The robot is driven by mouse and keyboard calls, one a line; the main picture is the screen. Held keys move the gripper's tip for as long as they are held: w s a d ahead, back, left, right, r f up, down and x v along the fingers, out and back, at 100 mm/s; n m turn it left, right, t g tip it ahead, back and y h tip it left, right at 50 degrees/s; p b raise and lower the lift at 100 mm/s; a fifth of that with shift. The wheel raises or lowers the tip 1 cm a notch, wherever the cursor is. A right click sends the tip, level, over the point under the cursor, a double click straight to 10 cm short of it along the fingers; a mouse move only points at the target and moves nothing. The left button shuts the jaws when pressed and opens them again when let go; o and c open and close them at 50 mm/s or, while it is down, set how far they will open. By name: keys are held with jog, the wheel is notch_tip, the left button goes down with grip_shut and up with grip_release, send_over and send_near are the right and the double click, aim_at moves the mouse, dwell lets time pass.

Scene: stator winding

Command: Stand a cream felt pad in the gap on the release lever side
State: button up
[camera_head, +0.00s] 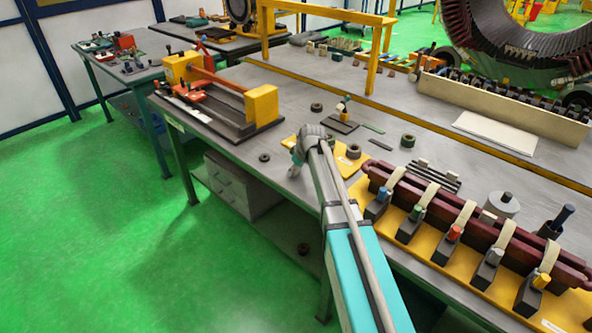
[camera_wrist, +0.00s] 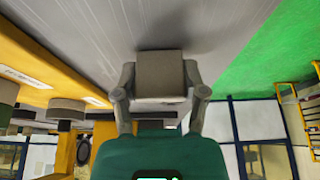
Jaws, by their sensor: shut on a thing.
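My gripper (camera_wrist: 160,82) is shut on a pale grey-beige block-like pad (camera_wrist: 159,70), held between the two fingers in the wrist view. A grey worktop lies behind the pad there; I cannot tell whether they touch. In the head view my gripper (camera_head: 297,155) is low over the bench's front edge, beside a yellow plate, and the pad is not clear to see. A fixture with yellow end blocks (camera_head: 263,105), dark rails and a red lever-like bar (camera_head: 216,80) stands to the left. I cannot tell which gap is on the release lever side.
A yellow rack (camera_head: 421,240) with dark red bars and cream straps fills the bench at the right. Small dark rings (camera_head: 316,107) and a green ring (camera_head: 408,140) lie on the worktop. A yellow frame (camera_head: 376,60) spans the back. The worktop behind the gripper is partly clear.

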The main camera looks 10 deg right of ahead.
jog(key=o, duration=0.7)
jog(key=shift+o, duration=0.2)
jog(key=shift+f, duration=0.1)
jog(key=shift+r, duration=0.2)
jog(key=p+v, duration=1.1)
jog(key=v, duration=0.1)
dwell(0.8)
jog(key=s+a+m+g+h, duration=0.1)
jog(key=s+m+g, duration=0.1)
jog(key=s, duration=1)
jog(key=s+a+f+m+g+h, duration=0.1)
jog(key=s+m, duration=0.4)
jog(key=s, duration=0.8)
jog(key=shift+s+a+f+g+h, duration=0.15)
jog(key=shift+a+f+g+h, duration=0.1)
jog(key=shift+g+h, duration=0.15)
